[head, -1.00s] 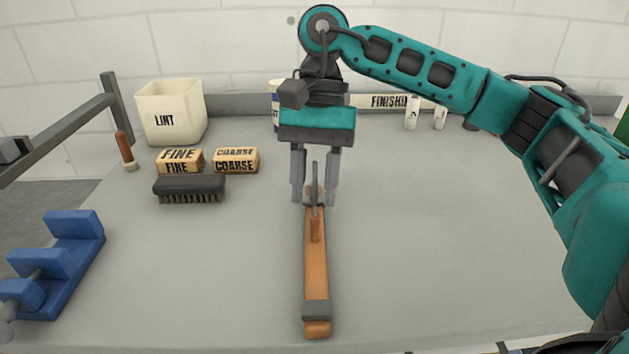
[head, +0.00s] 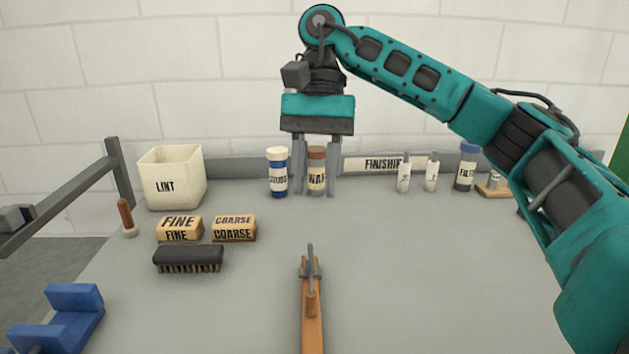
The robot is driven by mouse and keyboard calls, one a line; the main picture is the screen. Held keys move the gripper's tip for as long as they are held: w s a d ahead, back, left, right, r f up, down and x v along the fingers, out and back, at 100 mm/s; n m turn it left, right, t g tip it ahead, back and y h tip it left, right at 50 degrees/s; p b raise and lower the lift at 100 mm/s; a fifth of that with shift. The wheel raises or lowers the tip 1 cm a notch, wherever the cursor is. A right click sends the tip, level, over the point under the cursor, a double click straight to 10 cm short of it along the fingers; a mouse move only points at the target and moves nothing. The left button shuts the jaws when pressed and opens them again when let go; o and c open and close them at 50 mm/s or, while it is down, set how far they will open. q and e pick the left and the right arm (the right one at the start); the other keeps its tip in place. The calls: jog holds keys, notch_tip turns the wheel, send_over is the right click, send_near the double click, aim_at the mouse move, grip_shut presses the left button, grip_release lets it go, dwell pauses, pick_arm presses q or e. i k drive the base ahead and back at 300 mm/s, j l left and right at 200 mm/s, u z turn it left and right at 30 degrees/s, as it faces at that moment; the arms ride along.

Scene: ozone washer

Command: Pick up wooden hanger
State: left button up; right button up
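The wooden hanger (head: 312,325) lies on the grey tabletop (head: 420,290) in the lower middle, its long side running toward me. A grey metal hook piece stands at its far end, and its near end is cut off by the bottom edge of the view. My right gripper (head: 316,192) hangs fingers down, above and beyond the hanger's far end. Its two fingers are apart with nothing held between them. The brown-lidded wax jar (head: 316,168) shows through the gap, behind the fingers. My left gripper does not show.
A cream lint bin (head: 172,180), fine block (head: 180,229), coarse block (head: 234,229) and black brush (head: 188,259) stand left. A blue holder (head: 72,318) is at lower left. A blue jar (head: 278,175), white bottles (head: 404,175) and filter jar (head: 465,168) line the back. Right of the hanger is clear.

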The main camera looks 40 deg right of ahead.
aim_at(312, 338)
jog(key=k, duration=1)
